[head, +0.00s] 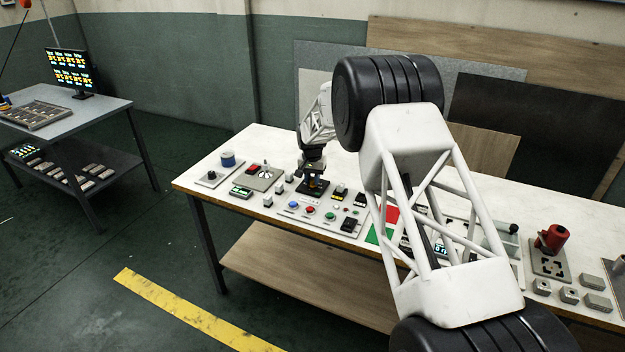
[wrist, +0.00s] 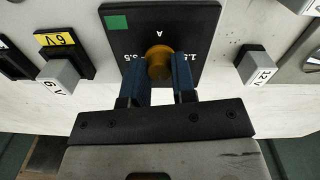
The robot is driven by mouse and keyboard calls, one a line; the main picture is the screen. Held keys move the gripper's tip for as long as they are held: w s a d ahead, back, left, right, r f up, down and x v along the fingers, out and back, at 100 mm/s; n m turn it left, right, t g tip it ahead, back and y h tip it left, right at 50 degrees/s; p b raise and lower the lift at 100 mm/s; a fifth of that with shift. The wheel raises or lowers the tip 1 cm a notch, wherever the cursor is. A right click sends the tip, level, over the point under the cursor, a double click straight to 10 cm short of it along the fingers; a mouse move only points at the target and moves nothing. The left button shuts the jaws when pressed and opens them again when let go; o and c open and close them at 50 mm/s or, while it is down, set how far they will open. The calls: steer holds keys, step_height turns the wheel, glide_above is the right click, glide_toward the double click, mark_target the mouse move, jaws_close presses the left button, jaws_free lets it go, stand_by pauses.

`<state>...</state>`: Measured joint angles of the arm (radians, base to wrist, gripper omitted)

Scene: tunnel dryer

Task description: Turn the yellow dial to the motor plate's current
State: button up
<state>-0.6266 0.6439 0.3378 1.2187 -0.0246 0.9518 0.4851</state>
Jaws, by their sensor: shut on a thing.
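The yellow dial (wrist: 159,62) is a brass-coloured round knob on a black plate (wrist: 203,20) in the wrist view. White markings around it include an "A", a figure that looks like 1.5 on the right and one like 3.5 on the left. A green square sits in the plate's corner. My gripper (wrist: 158,76) is shut on the dial, one blue finger on each side. In the head view my gripper (head: 314,181) points down onto the same black plate on the bench. The dial's pointer cannot be made out, and I cannot identify a motor plate.
A 6 V block (wrist: 58,76) stands left of the plate and a 12 V block (wrist: 257,68) right. On the white bench (head: 215,190), a panel of coloured buttons (head: 310,210) lies in front of my gripper. A red device (head: 552,238) stands at the right.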

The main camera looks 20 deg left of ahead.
mark_target(312, 180)
steer(key=o, duration=0.9)
steer(key=shift+o, duration=0.2)
steer(key=shift+r, duration=0.1)
steer(key=shift+a+r, duration=0.1)
steer(key=shift+r, duration=3.7)
